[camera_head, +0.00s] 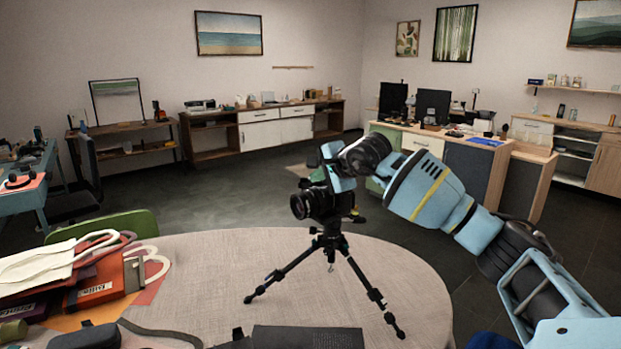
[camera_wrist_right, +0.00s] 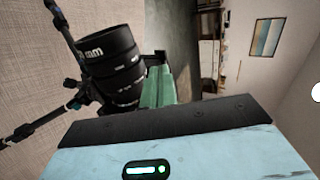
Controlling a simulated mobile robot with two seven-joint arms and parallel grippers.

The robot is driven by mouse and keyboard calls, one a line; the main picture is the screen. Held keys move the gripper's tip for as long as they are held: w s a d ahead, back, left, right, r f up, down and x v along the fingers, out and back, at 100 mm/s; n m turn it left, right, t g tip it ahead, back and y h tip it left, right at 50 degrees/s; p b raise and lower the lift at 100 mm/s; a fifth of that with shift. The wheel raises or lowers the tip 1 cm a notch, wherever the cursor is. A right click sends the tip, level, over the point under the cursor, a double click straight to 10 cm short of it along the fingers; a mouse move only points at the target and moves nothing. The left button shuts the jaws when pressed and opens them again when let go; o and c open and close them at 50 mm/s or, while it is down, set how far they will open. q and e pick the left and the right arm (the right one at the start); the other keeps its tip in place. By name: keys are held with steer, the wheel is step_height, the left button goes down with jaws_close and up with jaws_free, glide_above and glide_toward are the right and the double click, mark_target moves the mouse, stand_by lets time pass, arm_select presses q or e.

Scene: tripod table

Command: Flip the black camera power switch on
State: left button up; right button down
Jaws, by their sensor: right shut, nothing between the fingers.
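The black camera (camera_head: 322,203) stands on a black tripod (camera_head: 328,244) on the round table, its lens facing left. My right gripper (camera_head: 326,172) comes in from the right, above and against or very near the camera's top. Its fingers are shut and empty. In the right wrist view the camera lens (camera_wrist_right: 103,62) is large at the left, and the teal fingers (camera_wrist_right: 158,88) are beside it. Whether they touch the camera, I cannot tell. The power switch cannot be made out; the gripper hides part of the camera top. My left gripper is not in view.
The round table (camera_head: 215,275) has free room left of the tripod. Books (camera_head: 100,290) and papers lie at its left edge, with a dark flat object (camera_head: 305,337) at the front. A green chair (camera_head: 105,226) stands behind the books. Desks and cabinets are far back.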

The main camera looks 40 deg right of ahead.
mark_target(305, 179)
steer(key=x, duration=0.3)
steer(key=shift+w, duration=0.15)
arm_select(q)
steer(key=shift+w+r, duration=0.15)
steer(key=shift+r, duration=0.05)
arm_select(e)
steer(key=shift+w+d+f, duration=0.15)
steer(key=shift+w+f, duration=0.2)
steer(key=shift+w, duration=0.15)
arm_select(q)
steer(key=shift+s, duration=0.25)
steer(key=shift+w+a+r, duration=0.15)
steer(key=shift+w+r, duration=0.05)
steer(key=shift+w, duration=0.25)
arm_select(e)
steer(key=shift+w, duration=0.2)
arm_select(q)
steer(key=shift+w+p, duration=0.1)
steer(key=shift+p, duration=0.2)
arm_select(e)
steer(key=shift+w+a, duration=0.2)
steer(key=shift+a, duration=0.15)
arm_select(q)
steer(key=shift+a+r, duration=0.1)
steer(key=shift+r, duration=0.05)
arm_select(e)
steer(key=shift+w+a, duration=0.2)
steer(key=shift+w, duration=0.35)
steer(key=shift+s+d, duration=0.15)
